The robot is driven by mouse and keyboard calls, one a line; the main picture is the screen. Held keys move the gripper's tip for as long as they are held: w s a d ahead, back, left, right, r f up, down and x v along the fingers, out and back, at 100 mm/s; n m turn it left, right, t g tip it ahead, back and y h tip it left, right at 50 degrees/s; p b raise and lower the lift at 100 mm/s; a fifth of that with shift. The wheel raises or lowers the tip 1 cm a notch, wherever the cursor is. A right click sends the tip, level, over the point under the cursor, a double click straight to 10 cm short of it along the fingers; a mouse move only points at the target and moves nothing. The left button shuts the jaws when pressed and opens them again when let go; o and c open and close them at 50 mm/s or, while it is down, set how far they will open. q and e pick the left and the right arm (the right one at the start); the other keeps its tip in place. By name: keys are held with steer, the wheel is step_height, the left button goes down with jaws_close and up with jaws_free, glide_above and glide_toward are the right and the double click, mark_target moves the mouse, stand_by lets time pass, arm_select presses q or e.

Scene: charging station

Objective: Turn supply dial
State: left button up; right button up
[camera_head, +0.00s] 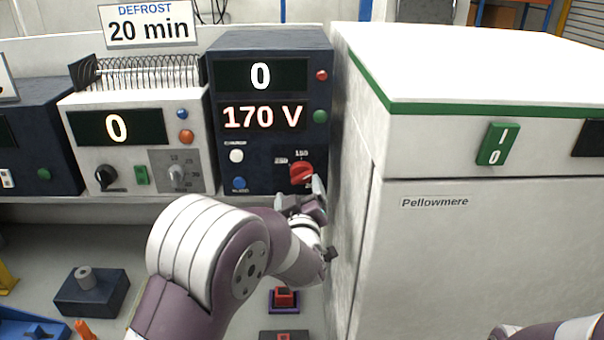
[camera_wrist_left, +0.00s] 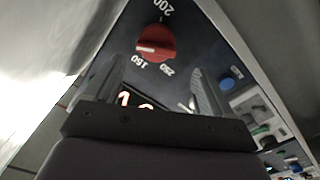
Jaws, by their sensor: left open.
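The supply dial is a red knob (camera_head: 301,173) low on the right of the dark blue supply unit (camera_head: 290,50). The unit's displays read 0 and 170 V. In the left wrist view the red dial (camera_wrist_left: 156,42) lies ahead of the fingers, with marks 150, 200 and 250 around it. My left gripper (camera_head: 303,196) is open just below and in front of the dial. In the left wrist view its fingers (camera_wrist_left: 155,92) are spread with nothing between them, and the dial is beyond the tips. My right gripper is not in view; only a bit of arm shows at the lower right.
A white cabinet (camera_head: 480,240) marked Pellowmere, with a green switch (camera_head: 492,144), stands close on the right. A white unit (camera_head: 140,110) with its own display and knobs stands on the left. The supply unit also has white and blue buttons (camera_head: 239,183) left of the dial.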

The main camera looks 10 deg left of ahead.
mark_target(302, 179)
arm_select(q)
steer(key=x, duration=0.2)
steer(key=p+x, duration=0.1)
steer(key=d+x, duration=0.1)
steer(key=x, duration=0.1)
steer(key=shift+w, duration=0.45)
steer(key=shift+w+a, duration=0.15)
steer(key=shift+w, duration=0.1)
steer(key=shift+w+a, duration=0.15)
steer(key=shift+a, duration=0.15)
steer(key=shift+d, duration=0.1)
steer(key=c, duration=1.1)
